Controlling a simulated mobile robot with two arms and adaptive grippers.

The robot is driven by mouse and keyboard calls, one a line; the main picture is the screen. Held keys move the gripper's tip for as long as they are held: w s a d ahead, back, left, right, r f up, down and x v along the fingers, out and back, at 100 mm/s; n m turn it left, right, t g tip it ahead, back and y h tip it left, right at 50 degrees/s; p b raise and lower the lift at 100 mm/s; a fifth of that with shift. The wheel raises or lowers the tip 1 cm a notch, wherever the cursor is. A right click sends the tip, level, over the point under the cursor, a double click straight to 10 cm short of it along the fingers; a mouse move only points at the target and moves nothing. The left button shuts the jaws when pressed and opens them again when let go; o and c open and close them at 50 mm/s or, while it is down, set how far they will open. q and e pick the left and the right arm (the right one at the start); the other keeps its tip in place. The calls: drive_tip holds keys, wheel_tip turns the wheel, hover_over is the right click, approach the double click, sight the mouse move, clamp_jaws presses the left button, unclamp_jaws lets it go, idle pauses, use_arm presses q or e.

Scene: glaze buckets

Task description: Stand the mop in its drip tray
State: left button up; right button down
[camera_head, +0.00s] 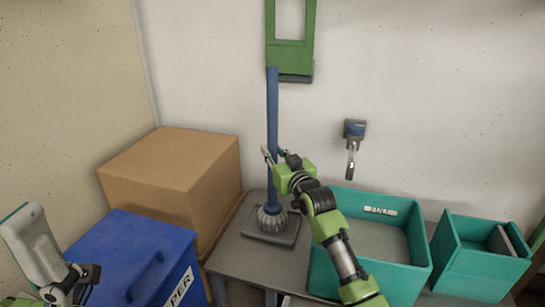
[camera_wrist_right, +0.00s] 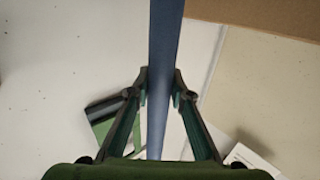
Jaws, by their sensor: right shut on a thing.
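The mop has a long blue handle (camera_head: 272,110) and a grey strand head (camera_head: 272,219). It stands upright, with its head over the dark grey drip tray (camera_head: 290,238). The head looks to be within the tray's rim, but I cannot tell for sure that it touches the tray's floor. My right gripper (camera_head: 275,157) is shut on the handle about midway up. In the right wrist view, its two fingertips (camera_wrist_right: 161,76) press the blue handle (camera_wrist_right: 165,40) from both sides. Part of my left arm shows at the lower left; its fingers cannot be made out.
The tray lies on a grey table (camera_head: 240,262). Right of it stand a teal bin (camera_head: 372,283) labelled FULL and a smaller teal box (camera_head: 455,268). A cardboard box (camera_head: 165,180) and a blue lidded bin (camera_head: 125,245) stand left. A green wall holder (camera_head: 290,55) hangs behind the handle's top.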

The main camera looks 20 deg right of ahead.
drive_tip(key=shift+r, duration=0.2)
drive_tip(key=shift+f, duration=0.1)
drive_tip(key=c, duration=1.8)
unclamp_jaws()
drive_tip(key=shift+f, duration=0.1)
